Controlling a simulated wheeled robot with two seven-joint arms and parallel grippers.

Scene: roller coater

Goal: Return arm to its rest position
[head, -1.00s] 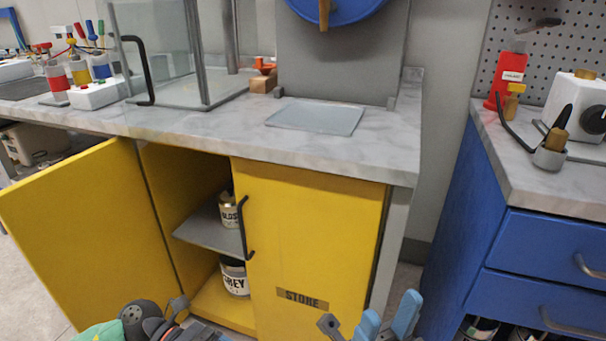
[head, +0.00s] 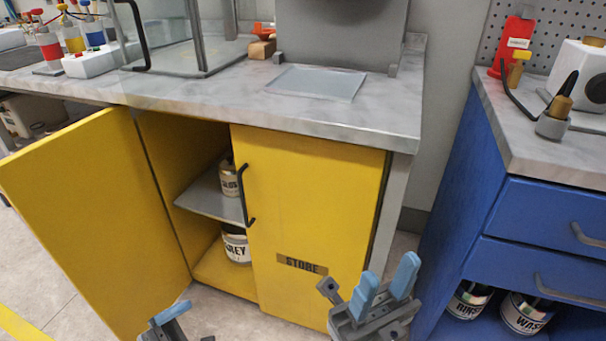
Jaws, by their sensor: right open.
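My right gripper (head: 385,284) is at the bottom, right of centre, in front of the yellow cabinet's closed door. Its two blue-tipped fingers stand apart with nothing between them. My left gripper (head: 168,318) shows only in part at the bottom edge, below the open cabinet door; a blue tip and grey parts show, and the rest is cut off by the frame.
The yellow cabinet (head: 310,215) has its left door (head: 95,220) swung open, showing cans (head: 236,245) inside. A grey worktop (head: 215,95) lies above. A blue drawer unit (head: 540,225) stands at right. Bare floor shows at lower left.

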